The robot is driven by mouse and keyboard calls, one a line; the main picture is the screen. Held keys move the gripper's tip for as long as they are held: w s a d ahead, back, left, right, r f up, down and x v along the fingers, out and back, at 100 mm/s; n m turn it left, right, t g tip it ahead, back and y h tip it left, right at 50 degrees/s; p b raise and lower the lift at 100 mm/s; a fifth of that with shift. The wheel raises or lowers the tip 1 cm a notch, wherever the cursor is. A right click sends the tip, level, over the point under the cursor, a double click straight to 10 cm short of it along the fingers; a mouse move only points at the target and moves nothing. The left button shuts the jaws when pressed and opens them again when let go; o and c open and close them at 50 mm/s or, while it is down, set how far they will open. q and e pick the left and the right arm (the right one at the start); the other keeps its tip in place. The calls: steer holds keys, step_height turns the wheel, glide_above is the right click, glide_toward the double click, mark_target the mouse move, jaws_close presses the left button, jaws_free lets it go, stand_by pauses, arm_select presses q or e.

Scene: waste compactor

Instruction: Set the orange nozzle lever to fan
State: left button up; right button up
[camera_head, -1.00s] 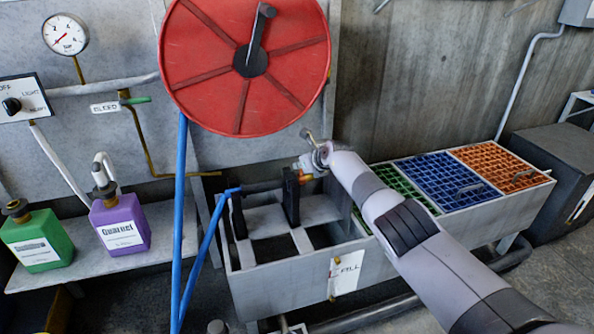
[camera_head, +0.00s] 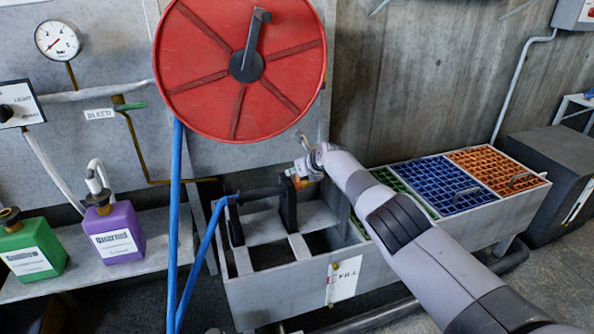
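The orange nozzle lever (camera_head: 301,183) shows as a small orange patch at the right end of a dark spray lance (camera_head: 262,191). The lance rests across black upright holders on the grey trough. My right arm reaches in from the lower right, and its gripper (camera_head: 303,167) is at the nozzle end, right beside the orange lever. The gripper's fingers are small and partly hidden by the wrist, so I cannot tell whether they touch the lever or are open. The lever's exact setting is too small to read. My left gripper is not in view.
A red hose reel (camera_head: 240,100) hangs above the lance, with a blue hose (camera_head: 175,220) running down at left. The grey trough (camera_head: 290,290) holds green, blue and orange grids (camera_head: 497,160) at right. Purple (camera_head: 115,232) and green (camera_head: 33,248) jugs stand on the left shelf.

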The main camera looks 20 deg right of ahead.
steer(key=shift+o, duration=0.2)
steer(key=shift+d+r, duration=0.15)
steer(key=shift+s+d+r, duration=0.2)
steer(key=shift+d+r, duration=0.3)
steer(key=shift+r, duration=0.15)
steer(key=shift+s+r, duration=0.15)
steer(key=shift+s, duration=0.1)
steer(key=a+v, duration=0.1)
steer(key=v, duration=0.9)
steer(key=shift+s+f, duration=0.3)
steer(key=shift+s, duration=0.05)
steer(key=shift+d, duration=0.1)
